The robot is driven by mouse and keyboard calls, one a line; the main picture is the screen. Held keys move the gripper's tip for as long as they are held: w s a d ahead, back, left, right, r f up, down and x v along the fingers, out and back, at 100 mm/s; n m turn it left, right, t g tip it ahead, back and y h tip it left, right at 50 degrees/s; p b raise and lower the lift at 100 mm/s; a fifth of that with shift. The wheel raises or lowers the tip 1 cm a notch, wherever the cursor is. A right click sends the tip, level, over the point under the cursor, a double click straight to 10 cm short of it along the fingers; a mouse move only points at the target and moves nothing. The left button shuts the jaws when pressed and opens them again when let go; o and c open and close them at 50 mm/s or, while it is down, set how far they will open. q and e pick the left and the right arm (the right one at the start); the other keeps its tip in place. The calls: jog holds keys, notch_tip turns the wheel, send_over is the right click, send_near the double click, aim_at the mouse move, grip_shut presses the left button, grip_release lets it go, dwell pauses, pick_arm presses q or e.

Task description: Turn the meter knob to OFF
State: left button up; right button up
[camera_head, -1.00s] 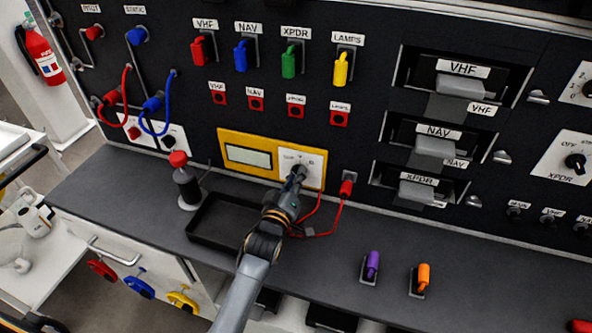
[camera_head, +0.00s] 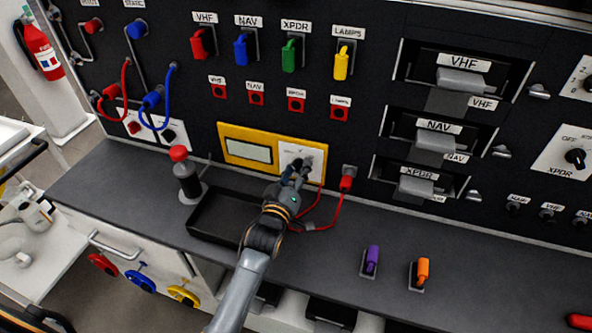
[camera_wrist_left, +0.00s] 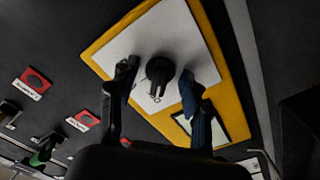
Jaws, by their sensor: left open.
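The yellow meter (camera_head: 233,133) is set in the black panel, with a grey display on its left and a white knob plate on its right. The dark round meter knob (camera_wrist_left: 160,70) sits on the white plate in the left wrist view. My left gripper (camera_head: 297,170) is in front of the plate in the head view and hides part of the knob. In the left wrist view the left gripper (camera_wrist_left: 158,88) is open, one finger on each side of the knob with gaps visible. I cannot read where the knob points. My right gripper is not in view.
A red plug (camera_head: 346,182) with a red cable is right of the meter. Purple (camera_head: 372,258) and orange (camera_head: 423,270) handles are at right.

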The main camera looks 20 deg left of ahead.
aim_at(297, 171)
pick_arm(q)
jog(key=shift+s, duration=0.1)
jog(key=shift+s+r+p, duration=0.1)
jog(key=shift+s+p, duration=0.6)
jog(key=shift+s, duration=0.25)
jog(key=shift+s+a+p, duration=0.1)
jog(key=shift+s+p, duration=0.6)
jog(key=shift+s, duration=0.8)
